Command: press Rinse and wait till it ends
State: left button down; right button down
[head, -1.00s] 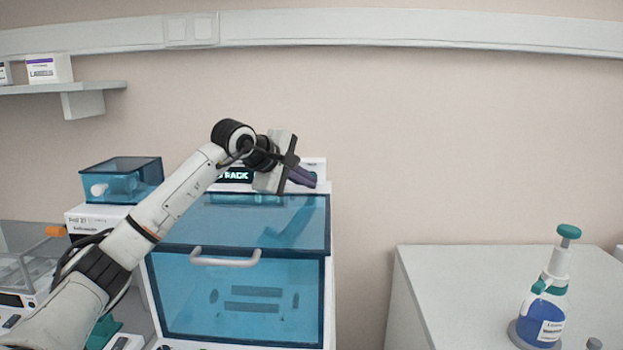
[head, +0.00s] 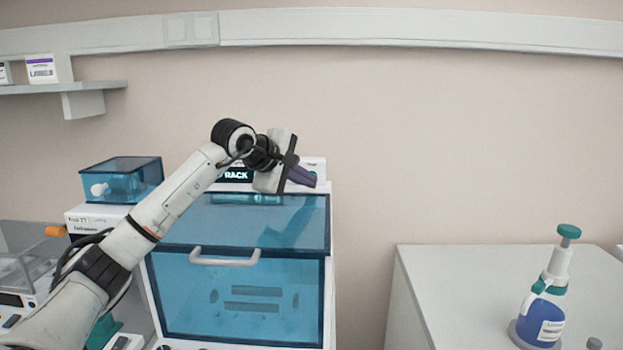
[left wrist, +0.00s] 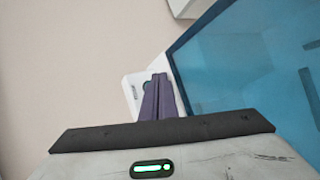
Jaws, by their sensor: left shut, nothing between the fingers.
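The machine with the blue see-through lid (head: 240,285) stands at centre left, its lid shut. On its top rear panel a dark display (head: 237,175) shows lit letters reading "RACK"; part of the display is hidden by my left gripper. My left gripper (head: 312,182) is shut and empty, its purple fingers at the right end of that panel. In the left wrist view the shut fingers (left wrist: 158,84) lie over a white panel (left wrist: 133,88) with a dark round spot, perhaps a button, beside them. I cannot tell whether they touch it. No Rinse label is readable.
A smaller blue-lidded box (head: 122,180) stands to the left of the machine. A grey-white cabinet (head: 455,285) at the right carries a blue bottle with a green-topped dispenser (head: 545,310). A wall shelf (head: 75,88) is at upper left. The wall between is clear.

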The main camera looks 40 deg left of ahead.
dwell(0.4)
pick_arm(q)
jog(key=shift+w+a+p, duration=0.25)
jog(key=shift+w+p, duration=0.05)
jog(key=shift+p, duration=0.2)
jog(key=shift+w+a, duration=0.35)
jog(key=shift+w, duration=0.05)
dwell(0.6)
jog(key=shift+s, duration=0.1)
jog(key=shift+s+d+b, duration=0.55)
jog(key=shift+b, duration=0.05)
jog(key=shift+s, duration=0.1)
